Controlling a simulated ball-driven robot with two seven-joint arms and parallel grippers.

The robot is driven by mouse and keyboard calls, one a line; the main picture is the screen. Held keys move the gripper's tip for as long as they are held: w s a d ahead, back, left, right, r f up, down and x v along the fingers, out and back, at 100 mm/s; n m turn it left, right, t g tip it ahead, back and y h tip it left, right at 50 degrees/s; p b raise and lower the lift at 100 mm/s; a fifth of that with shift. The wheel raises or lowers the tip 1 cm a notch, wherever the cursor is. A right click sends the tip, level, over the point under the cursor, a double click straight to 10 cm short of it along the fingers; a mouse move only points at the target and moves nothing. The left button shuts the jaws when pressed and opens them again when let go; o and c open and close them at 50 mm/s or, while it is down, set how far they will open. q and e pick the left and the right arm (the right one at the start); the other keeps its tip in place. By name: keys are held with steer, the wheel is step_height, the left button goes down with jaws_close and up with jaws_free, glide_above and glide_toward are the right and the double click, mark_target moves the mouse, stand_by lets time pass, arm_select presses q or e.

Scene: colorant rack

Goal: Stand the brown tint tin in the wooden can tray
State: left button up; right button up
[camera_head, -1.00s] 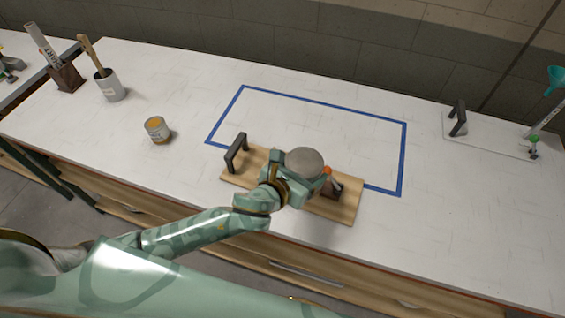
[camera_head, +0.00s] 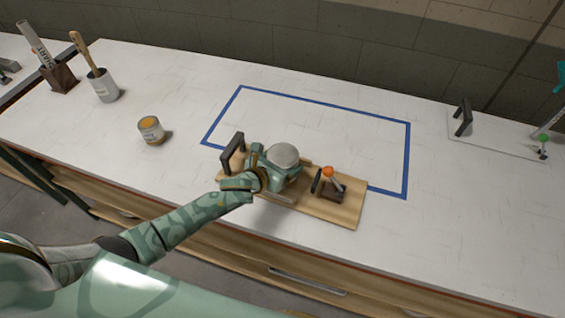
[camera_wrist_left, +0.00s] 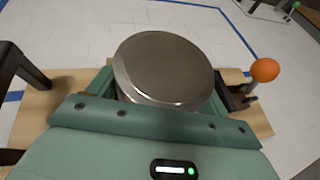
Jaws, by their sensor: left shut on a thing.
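My left gripper (camera_head: 277,168) is shut on a round tin with a plain grey metal lid (camera_head: 283,155). The lid (camera_wrist_left: 165,68) fills the middle of the left wrist view, between the two green fingers. The tin's side and label are mostly hidden, so I cannot see its colour. It is over the left-middle part of a wooden tray (camera_head: 345,210), upright or nearly so. I cannot tell whether its base touches the tray. The tray has a dark upright handle (camera_head: 232,150) at its left end and an orange-knobbed clamp (camera_head: 328,180) towards its right. My right gripper is not in view.
A tin with an orange label (camera_head: 151,130) stands left of the tray. Farther left are a brush pot (camera_head: 104,88) and a dark holder (camera_head: 60,77). A blue tape outline (camera_head: 320,103) encloses bare table behind the tray. A white handled board (camera_head: 490,132) lies at right.

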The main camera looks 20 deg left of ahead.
arm_select(q)
steer(key=shift+r, duration=0.15)
steer(key=o, duration=1.2)
steer(key=shift+f, duration=0.2)
steer(key=shift+r, duration=0.25)
steer(key=p+v, duration=0.2)
steer(key=v, duration=1)
